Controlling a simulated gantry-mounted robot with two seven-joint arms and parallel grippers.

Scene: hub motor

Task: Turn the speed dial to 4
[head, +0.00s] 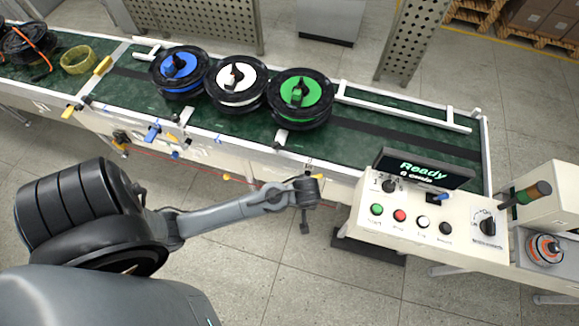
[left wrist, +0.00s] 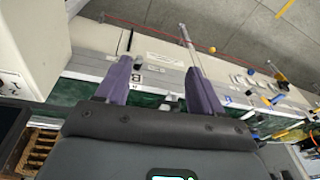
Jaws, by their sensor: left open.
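The control panel (head: 435,222) stands at the right, in front of the conveyor. A small black dial (head: 389,186) with numbers around it sits at its upper left; its exact setting is too small to read. A larger black knob (head: 488,227) sits at the panel's right end. My left gripper (head: 305,228) hangs left of the panel, apart from both knobs. In the left wrist view its two purple fingers (left wrist: 158,85) are spread and empty. My right gripper is not in view.
A display (head: 422,168) reading "Ready" stands behind the dial. Green, red, white and black buttons (head: 400,215) line the panel front. A blue-handled switch (head: 440,198) is near the dial. Green, white and blue spools (head: 299,98) stand on the conveyor.

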